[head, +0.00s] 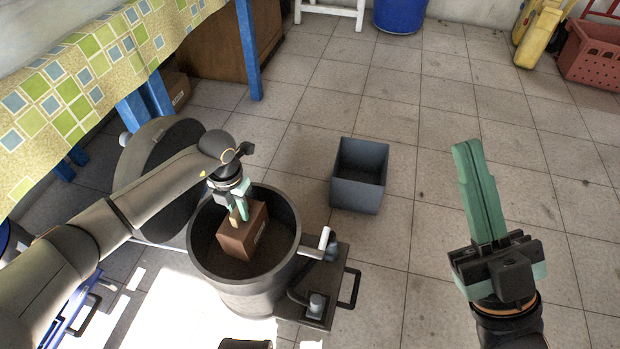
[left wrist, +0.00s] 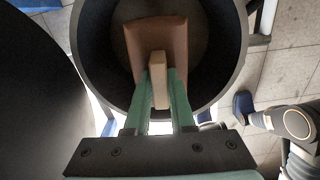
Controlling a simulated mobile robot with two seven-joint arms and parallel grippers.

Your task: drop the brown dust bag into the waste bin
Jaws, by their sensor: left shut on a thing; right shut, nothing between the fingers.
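The brown dust bag (head: 243,237) is a boxy bag with a pale label and a tan tab. My left gripper (head: 238,212) is shut on the tab, fingers pointing down, and the bag hangs within the mouth of a round dark canister (head: 213,270). In the left wrist view the bag (left wrist: 157,36) lies ahead of the fingers (left wrist: 159,85), inside the round rim; whether it touches the bottom is unclear. An open grey square bin (head: 357,194), likely the waste bin, stands on the floor to the right and looks empty. My right gripper (head: 467,150) is shut and empty, far right.
The round lid (head: 160,180) stands open left of the canister. A fitting with a handle (head: 325,290) juts from its right side. A table with a checked cloth (head: 60,100) is at upper left. Tiled floor around the square bin is clear.

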